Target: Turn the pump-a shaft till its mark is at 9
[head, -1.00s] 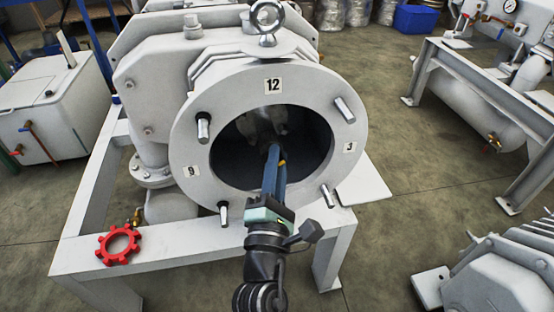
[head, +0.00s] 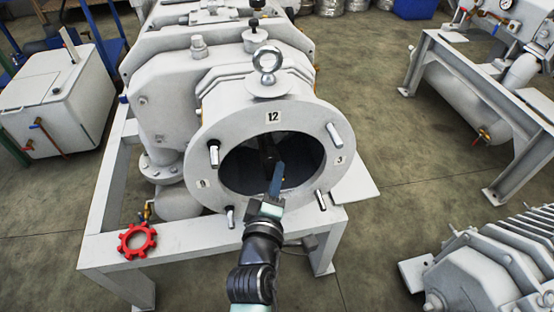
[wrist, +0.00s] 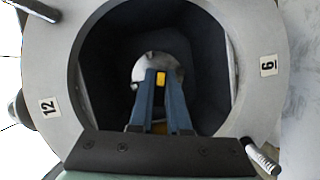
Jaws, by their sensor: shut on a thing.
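The pump-a housing is a white flanged ring (head: 215,125) with a dark round opening and clock labels 12 (head: 273,117), 9 (head: 202,184) and 3 (head: 339,160). My gripper (head: 274,180) reaches into the opening from the front with blue fingers. In the wrist view my gripper (wrist: 160,85) is shut on the pale shaft end (wrist: 142,66) deep inside. A yellow mark (wrist: 160,78) shows between the fingertips, on the shaft's side toward the picture's bottom. There the 12 label lies left and the 6 label (wrist: 268,65) right. In the head view the mark is hidden.
Studs stick out of the ring, one (head: 334,137) at upper right. A lifting eye (head: 267,62) stands above it. A red handwheel (head: 137,241) is at lower left on the white frame. A finned machine (head: 490,260) stands at lower right. Grey floor lies between.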

